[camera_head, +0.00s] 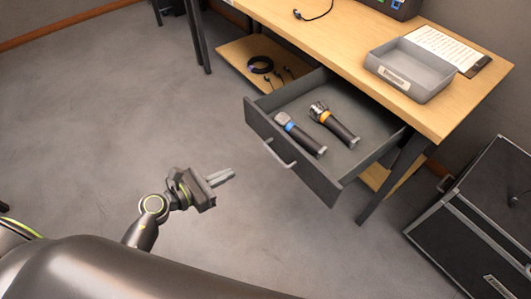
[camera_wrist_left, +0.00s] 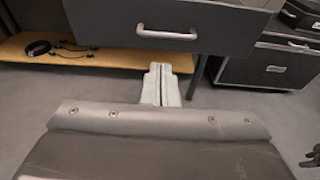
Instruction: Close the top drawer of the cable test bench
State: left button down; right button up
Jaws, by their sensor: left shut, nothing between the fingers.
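The top drawer (camera_head: 292,158) of the wooden-topped bench (camera_head: 440,118) is pulled well out. It is dark grey with a light bar handle (camera_head: 279,155) on its front. Two dark cylindrical tools lie inside, one with a blue band (camera_head: 300,133) and one with an orange band (camera_head: 334,124). My left gripper (camera_head: 226,175) is shut and empty, in front of the drawer and apart from it. In the left wrist view the shut fingers (camera_wrist_left: 160,84) show below the drawer front (camera_wrist_left: 215,22) and its handle (camera_wrist_left: 167,34).
A lower shelf (camera_head: 232,62) holds a coiled black cable (camera_head: 260,65). A grey tray (camera_head: 408,73) and a clipboard (camera_head: 446,46) lie on the bench top. A black case (camera_head: 478,215) stands on the floor at the right. The floor before the drawer is clear.

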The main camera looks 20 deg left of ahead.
aim_at(271, 153)
pick_arm(q)
jog(key=p+x, duration=0.1)
jog(key=x, duration=1.1)
jog(key=shift+w, duration=0.1)
jog(key=shift+w+d+f, duration=0.15)
jog(key=shift+w+d, duration=0.25)
jog(key=shift+w, duration=0.05)
jog(key=shift+w, duration=0.1)
